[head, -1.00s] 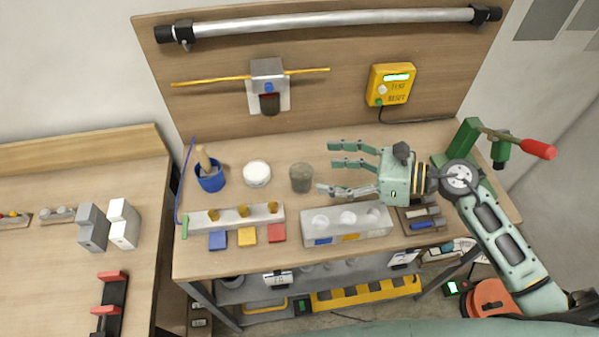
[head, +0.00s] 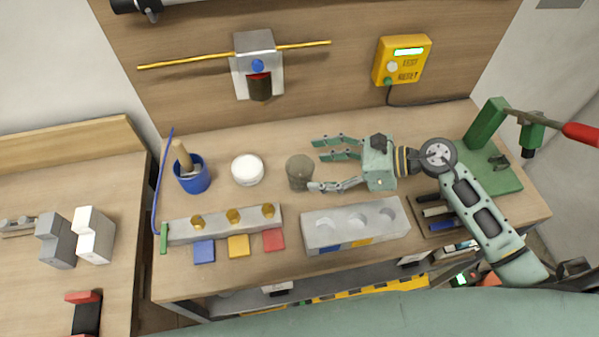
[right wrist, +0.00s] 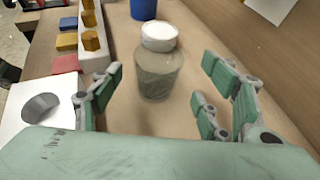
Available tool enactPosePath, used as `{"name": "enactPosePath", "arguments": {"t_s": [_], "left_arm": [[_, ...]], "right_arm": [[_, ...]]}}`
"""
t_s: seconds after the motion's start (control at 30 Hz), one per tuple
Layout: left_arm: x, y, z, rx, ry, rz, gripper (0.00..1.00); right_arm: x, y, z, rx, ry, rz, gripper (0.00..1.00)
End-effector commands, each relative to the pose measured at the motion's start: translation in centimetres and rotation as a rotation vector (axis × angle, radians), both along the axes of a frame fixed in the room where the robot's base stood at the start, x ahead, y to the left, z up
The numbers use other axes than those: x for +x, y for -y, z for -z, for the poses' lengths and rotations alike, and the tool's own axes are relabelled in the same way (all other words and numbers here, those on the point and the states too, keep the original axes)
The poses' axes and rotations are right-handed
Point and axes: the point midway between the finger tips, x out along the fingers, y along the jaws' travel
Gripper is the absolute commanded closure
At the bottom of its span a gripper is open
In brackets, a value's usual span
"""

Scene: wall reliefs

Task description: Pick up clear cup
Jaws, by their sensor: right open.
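The clear cup (head: 299,172) stands upright on the workbench, a greyish see-through cylinder. It also shows in the right wrist view (right wrist: 160,75), ahead of and between the open fingers. My right gripper (head: 320,163) is open and empty, just right of the cup, its fingers pointing left. The lower finger reaches near the cup's front side; I cannot tell whether it touches. In the right wrist view my right gripper (right wrist: 155,100) has its fingers spread on either side of the cup. My left gripper is not in view.
A white-lidded jar (head: 248,170) and a blue cup with a pestle (head: 192,175) stand left of the clear cup. A grey block with round holes (head: 322,232) and a block with brass hex pieces (head: 180,232) lie in front. A green press (head: 488,125) stands right.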

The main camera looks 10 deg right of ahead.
Motion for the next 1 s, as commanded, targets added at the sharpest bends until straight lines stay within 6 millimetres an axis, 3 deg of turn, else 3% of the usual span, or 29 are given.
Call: {"name": "enactPosePath", "arguments": {"t_s": [0.4, 0.73, 1.0], "left_arm": [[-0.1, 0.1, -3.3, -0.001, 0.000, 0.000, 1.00], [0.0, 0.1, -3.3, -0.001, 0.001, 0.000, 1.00], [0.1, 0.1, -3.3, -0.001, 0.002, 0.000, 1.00]], "right_arm": [[1.6, -4.3, 1.8, 0.002, 0.000, 0.001, 0.31], [1.8, -4.8, 2.4, -0.001, 0.000, 0.000, 0.31], [1.8, -4.8, 2.4, -0.001, 0.000, 0.000, 0.55]]}}
